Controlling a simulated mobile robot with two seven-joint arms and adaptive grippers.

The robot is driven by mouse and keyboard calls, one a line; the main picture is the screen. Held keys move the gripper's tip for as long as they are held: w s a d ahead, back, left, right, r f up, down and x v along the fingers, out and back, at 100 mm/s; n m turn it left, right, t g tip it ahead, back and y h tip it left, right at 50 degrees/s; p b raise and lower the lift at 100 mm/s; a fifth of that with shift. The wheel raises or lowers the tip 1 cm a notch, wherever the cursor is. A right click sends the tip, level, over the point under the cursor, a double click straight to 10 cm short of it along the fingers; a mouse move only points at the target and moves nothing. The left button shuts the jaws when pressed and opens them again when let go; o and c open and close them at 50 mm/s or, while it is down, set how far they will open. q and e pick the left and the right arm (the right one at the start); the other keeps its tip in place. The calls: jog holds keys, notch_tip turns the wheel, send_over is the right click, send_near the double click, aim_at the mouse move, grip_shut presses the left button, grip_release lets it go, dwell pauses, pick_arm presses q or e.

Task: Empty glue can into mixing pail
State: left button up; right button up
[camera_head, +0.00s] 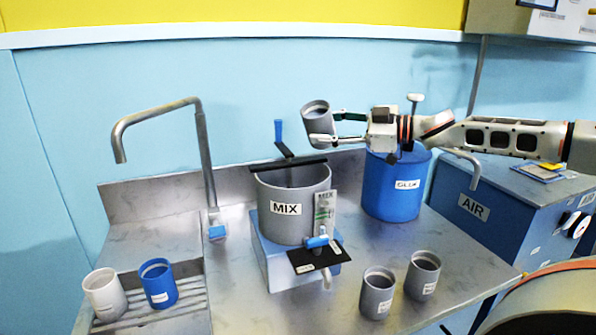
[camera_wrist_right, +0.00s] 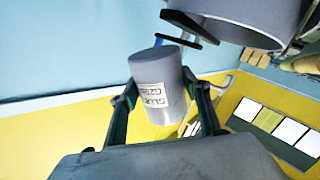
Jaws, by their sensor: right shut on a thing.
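My right gripper (camera_head: 326,127) is shut on a grey can (camera_head: 316,117), holding it in the air above and a little behind the right side of the mixing pail. The can leans slightly, its open top showing; its contents cannot be made out. In the wrist view the can (camera_wrist_right: 157,85) sits between the two fingers, with a label that seems to read GLUE. The grey mixing pail (camera_head: 283,226), labelled MIX, stands on a blue base with a dark bar across its top; it also shows in the wrist view (camera_wrist_right: 250,15). My left gripper is not in view.
A blue GLUE drum (camera_head: 391,198) stands right of the pail, under my right arm. Two grey cans (camera_head: 376,294) (camera_head: 421,277) stand front right. A white cup (camera_head: 104,295) and blue cup (camera_head: 159,285) stand on the left drainer. A tall tap (camera_head: 204,165) rises left of the pail.

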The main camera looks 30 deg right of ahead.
jog(key=shift+s+a+r, duration=0.15)
jog(key=shift+s+r, duration=0.05)
jog(key=shift+r, duration=0.05)
jog(key=shift+a+f, duration=0.1)
jog(key=shift+w+f+n, duration=0.1)
jog(key=shift+w+n, duration=0.05)
jog(key=shift+n, duration=0.15)
